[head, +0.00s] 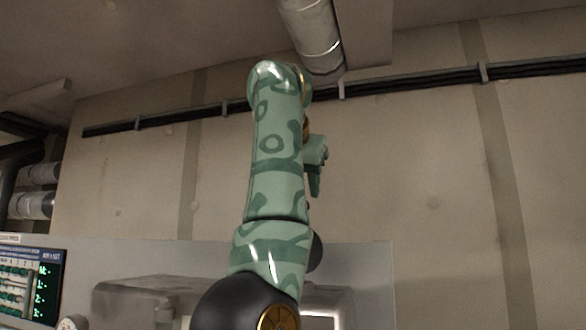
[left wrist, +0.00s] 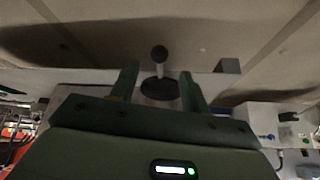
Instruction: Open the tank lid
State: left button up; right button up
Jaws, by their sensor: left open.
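My left gripper (left wrist: 159,78) is open in the left wrist view, its two green fingers apart with nothing between them in contact. Beyond and between the fingers is a dark round disc (left wrist: 158,90) with a pale post and a dark ball knob (left wrist: 159,52); it may be the tank lid and its handle, but I cannot tell for sure. In the head view my green patterned arm rises through the middle, and part of the gripper (head: 316,178) shows beside it. No tank lid is clear in the head view. My right gripper is not in view.
A grey boxy unit (head: 130,300) stands at the lower left, partly behind my arm. A panel with a lit display (head: 47,287) is at the far left. A dark pipe rail (head: 410,83) crosses the wall. A white box (left wrist: 252,138) stands at right in the wrist view.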

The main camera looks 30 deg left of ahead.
pick_arm(q)
jog(key=b+v, duration=0.1)
jog(key=v, duration=0.7)
jog(key=shift+s, duration=0.15)
